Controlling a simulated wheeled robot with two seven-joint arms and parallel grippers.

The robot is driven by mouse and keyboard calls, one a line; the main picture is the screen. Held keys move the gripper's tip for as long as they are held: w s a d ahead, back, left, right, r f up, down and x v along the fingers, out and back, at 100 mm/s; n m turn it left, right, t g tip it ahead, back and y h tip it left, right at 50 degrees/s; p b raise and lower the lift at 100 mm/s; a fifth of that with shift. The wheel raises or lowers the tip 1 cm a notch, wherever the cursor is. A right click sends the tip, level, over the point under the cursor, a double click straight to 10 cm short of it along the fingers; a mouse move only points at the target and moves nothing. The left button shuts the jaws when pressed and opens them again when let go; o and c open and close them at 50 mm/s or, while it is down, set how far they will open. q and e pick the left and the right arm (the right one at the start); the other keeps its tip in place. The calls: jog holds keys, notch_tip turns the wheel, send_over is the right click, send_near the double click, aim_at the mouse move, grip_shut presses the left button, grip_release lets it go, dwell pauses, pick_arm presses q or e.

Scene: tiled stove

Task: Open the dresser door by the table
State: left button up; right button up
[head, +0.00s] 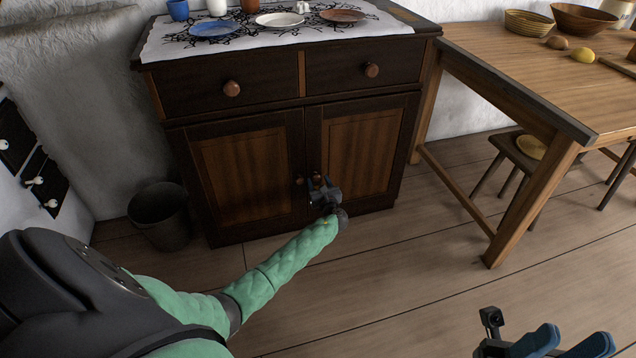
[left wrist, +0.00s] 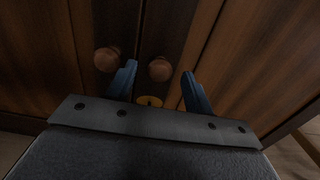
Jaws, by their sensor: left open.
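The dark wooden dresser (head: 285,105) has two lower doors. The left door (head: 242,170) and the right door (head: 362,152), beside the table, look shut. My left gripper (head: 320,186) is at the right door's knob, which is partly hidden behind it in the head view. In the left wrist view the left gripper (left wrist: 158,88) is open, with the right door's round knob (left wrist: 160,69) between its blue fingers. The left door's knob (left wrist: 107,60) is outside the left finger. My right gripper (head: 568,342) is low at the right, over the floor, its two blue fingers apart.
The wooden table (head: 530,75) stands to the right of the dresser, with a stool (head: 512,150) under it. A dark bucket (head: 160,217) stands left of the dresser. Plates and cups sit on the dresser's cloth (head: 170,50). The floor in front is clear.

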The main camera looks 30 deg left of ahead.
pick_arm(q)
jog(key=shift+x, duration=0.8)
jog(key=shift+c, duration=0.2)
jog(key=c, duration=1.1)
jog(key=shift+d, duration=0.1)
